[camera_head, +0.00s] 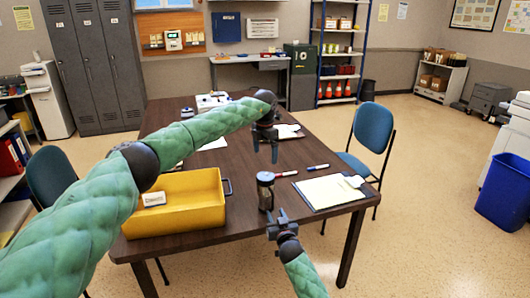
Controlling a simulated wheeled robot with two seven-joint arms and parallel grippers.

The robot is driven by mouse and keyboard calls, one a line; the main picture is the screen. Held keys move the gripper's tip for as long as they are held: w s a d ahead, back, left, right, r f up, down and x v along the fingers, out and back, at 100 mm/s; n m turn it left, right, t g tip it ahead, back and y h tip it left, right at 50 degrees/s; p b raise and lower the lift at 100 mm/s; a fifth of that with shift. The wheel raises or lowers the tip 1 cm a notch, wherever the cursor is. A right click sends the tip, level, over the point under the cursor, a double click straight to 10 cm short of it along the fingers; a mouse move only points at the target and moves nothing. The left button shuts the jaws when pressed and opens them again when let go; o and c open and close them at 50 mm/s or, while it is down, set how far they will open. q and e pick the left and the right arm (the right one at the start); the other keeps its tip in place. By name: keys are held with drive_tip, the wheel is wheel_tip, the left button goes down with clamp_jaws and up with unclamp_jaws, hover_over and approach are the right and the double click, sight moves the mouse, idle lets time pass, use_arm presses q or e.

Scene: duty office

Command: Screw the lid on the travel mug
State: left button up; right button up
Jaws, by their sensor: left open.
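The travel mug (266,198) stands upright on the brown table, a small dark cylinder with a paler band near its top. Whether a lid sits on it is too small to tell, and I cannot pick out a separate lid. My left gripper (265,152) is open and empty, fingers pointing down, above the mug and apart from it. My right gripper (276,221) is low in front of the mug, near the table's front edge. Its fingers are small and partly overlap, so I cannot tell how far apart they are.
A yellow bin (205,214) stands left of the mug on the table (225,160). Right of it lie a red marker (286,174), a blue marker (318,167) and a notepad (325,192). A blue chair (374,128) stands at the table's right side.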

drive_tip(key=shift+v, duration=1.35)
